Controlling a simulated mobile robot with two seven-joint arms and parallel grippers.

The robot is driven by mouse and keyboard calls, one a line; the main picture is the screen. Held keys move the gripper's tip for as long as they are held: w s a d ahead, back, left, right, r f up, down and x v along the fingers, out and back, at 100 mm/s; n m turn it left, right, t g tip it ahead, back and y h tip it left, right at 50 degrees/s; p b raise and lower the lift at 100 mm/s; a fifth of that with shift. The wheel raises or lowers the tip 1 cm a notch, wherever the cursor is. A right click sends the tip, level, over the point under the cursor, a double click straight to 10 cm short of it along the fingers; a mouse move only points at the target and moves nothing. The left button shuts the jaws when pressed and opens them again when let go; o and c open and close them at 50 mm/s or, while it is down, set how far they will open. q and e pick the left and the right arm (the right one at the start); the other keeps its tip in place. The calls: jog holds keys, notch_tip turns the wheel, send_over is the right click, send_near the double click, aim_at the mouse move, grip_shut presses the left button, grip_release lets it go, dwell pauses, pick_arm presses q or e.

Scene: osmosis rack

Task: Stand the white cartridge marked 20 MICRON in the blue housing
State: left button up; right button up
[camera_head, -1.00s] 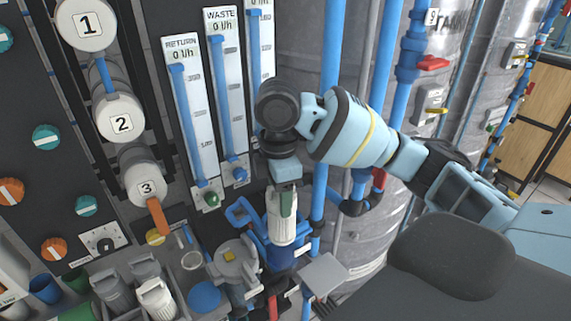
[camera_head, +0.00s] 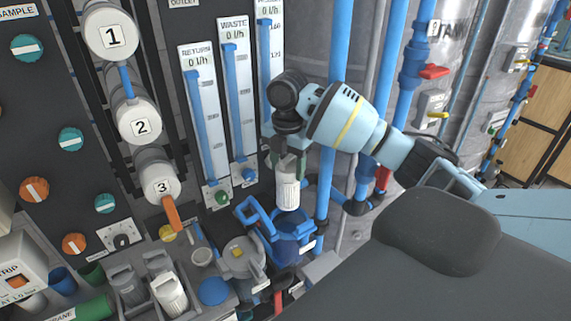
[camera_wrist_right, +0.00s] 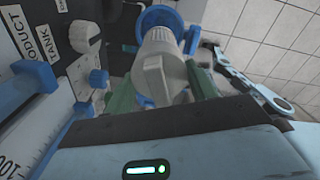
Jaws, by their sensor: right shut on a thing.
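My right gripper (camera_head: 287,163) is shut on a white ribbed cartridge (camera_head: 288,190) and holds it roughly upright. The blue housing (camera_head: 292,250), with its open top, stands below it. In the head view the cartridge's lower end shows just above the housing's opening and looks clear of it. In the wrist view the green fingers flank the cartridge (camera_wrist_right: 158,72), and the housing's blue rim (camera_wrist_right: 150,15) shows beyond it. The cartridge's marking cannot be read. A second white cartridge (camera_head: 169,291) stands in a grey holder at the lower left. My left gripper is out of view.
A blue clamp-like handle (camera_head: 257,217) and a grey lidded housing (camera_head: 240,262) stand left of the blue housing. Flow gauges (camera_head: 205,125) are behind. A blue vertical pipe (camera_head: 333,130) runs close to the right of my gripper. A blue disc (camera_head: 214,291) lies in front.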

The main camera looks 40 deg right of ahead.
jog(key=shift+d, duration=0.25)
jog(key=shift+a+f, duration=0.1)
jog(key=shift+f, duration=0.15)
send_over(288, 204)
jog(key=w+d, duration=0.2)
jog(key=shift+w+f, duration=0.1)
jog(key=shift+f, duration=2.15)
jog(key=shift+f+b, duration=0.85)
jog(key=shift+f, duration=3.45)
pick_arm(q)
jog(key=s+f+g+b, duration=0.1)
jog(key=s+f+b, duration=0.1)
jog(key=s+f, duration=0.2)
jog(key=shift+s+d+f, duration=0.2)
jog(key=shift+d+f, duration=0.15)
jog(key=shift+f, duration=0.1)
pick_arm(e)
notch_tip(288, 204, down, 8)
jog(key=shift+r, duration=0.1)
